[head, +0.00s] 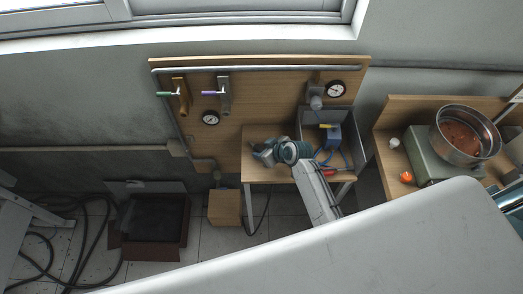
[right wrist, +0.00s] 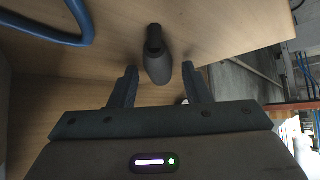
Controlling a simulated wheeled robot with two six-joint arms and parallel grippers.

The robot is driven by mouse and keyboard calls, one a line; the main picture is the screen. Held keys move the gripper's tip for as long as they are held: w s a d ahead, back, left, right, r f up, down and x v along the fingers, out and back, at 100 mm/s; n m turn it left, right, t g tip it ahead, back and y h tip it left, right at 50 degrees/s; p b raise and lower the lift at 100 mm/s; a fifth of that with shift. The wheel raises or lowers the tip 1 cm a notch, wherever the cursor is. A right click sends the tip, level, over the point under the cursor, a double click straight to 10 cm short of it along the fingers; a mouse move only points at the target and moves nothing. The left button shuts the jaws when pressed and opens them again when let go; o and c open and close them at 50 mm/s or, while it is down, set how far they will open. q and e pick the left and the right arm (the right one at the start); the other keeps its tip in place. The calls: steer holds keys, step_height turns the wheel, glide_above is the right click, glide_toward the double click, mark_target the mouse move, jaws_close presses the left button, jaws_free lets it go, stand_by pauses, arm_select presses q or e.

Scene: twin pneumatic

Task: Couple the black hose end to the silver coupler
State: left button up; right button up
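The silver coupler (head: 224,97) hangs on the upright wooden board, below a purple lever. A brass-coloured coupler (head: 182,97) with a green lever hangs to its left. My right gripper (head: 260,153) is over the small wooden table, below and to the right of the silver coupler. In the right wrist view its two fingers (right wrist: 160,87) are spread apart. A dark hose end (right wrist: 157,62) lies ahead of and between them on the wood, with no finger visibly closed on it. In the head view my gripper hides that hose end. My left gripper is not in view.
A grey bin (head: 312,117) with blue hose stands on the table's right side; a blue hose (right wrist: 50,32) also shows in the right wrist view. A side bench (head: 395,165) carries a metal pot (head: 464,137).

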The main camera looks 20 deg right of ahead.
jaws_close()
steer(key=shift+r, duration=0.1)
